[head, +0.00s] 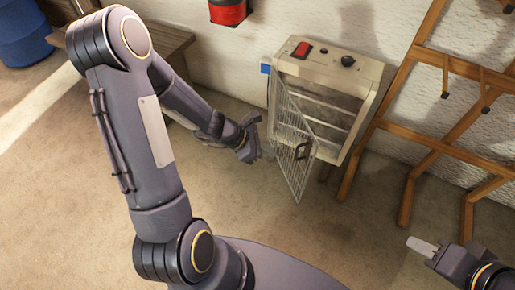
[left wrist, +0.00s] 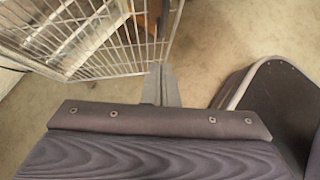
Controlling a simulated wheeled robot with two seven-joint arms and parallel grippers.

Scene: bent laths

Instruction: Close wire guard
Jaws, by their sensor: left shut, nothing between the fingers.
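The wire guard (head: 293,150) is a grid door hinged at the left side of a cream cabinet (head: 335,70). It stands open, swung out toward me, with a dark handle (head: 303,150) near its free edge. My left gripper (head: 257,135) is just left of the guard, on its outer side, with its fingers shut and empty. In the left wrist view the shut fingers (left wrist: 161,85) are close to the guard's wire edge (left wrist: 165,45); whether they touch is unclear. My right gripper (head: 424,245) is at the lower right, away from the guard; its finger gap is unclear.
The cabinet has a red switch (head: 302,50), a black knob (head: 348,61) and inner shelves. A wooden rack (head: 425,155) stands close to its right. A wooden bench (head: 165,45) and a blue barrel (head: 22,35) are at the left. The floor before the guard is clear.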

